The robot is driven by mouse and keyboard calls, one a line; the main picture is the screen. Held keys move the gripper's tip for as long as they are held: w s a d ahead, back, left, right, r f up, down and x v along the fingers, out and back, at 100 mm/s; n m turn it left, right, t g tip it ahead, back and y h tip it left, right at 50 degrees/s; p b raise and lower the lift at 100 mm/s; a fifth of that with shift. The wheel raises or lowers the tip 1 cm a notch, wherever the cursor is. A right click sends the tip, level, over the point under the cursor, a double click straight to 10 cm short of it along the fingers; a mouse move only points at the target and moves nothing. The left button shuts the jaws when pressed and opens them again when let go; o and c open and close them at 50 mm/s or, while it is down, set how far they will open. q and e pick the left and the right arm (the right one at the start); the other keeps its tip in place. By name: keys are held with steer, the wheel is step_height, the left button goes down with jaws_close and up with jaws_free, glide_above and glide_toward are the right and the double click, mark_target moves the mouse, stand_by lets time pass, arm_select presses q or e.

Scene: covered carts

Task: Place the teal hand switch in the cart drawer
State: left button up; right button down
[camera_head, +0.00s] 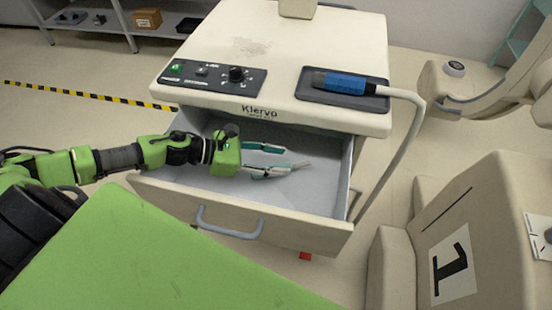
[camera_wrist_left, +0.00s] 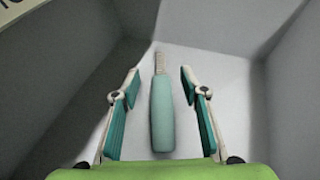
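The cart drawer (camera_head: 285,222) is pulled open below the cart top. My left gripper (camera_head: 275,160) reaches into it from the left. In the left wrist view the teal hand switch (camera_wrist_left: 162,118) lies lengthwise between the two fingers of my left gripper (camera_wrist_left: 161,105), with a gap on each side. Its ribbed pale end points away from the palm. The switch looks to be in the drawer, but I cannot tell whether it rests fully on the floor. In the head view the fingers mostly hide it. My right gripper is not in view.
The cart top (camera_head: 340,30) carries a control panel (camera_head: 210,76) and a blue-handled probe (camera_head: 345,84) with a grey cable (camera_head: 400,150) hanging at the right. The drawer walls stand close around my left gripper. A beige machine (camera_head: 490,230) stands at the right.

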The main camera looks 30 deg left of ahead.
arm_select(q)
steer(key=shift+r, duration=0.1)
steer(key=shift+r+p, duration=0.55)
steer(key=shift+p, duration=0.05)
steer(key=shift+s+a, duration=0.15)
steer(key=shift+a, duration=0.1)
steer(key=v, duration=0.5)
steer(key=shift+s+a+r, duration=0.2)
steer(key=shift+s+a, duration=0.05)
steer(key=shift+p+v, duration=1.3)
steer(key=shift+v, duration=1.6)
steer(key=shift+w+r, duration=0.1)
steer(key=shift+r, duration=0.05)
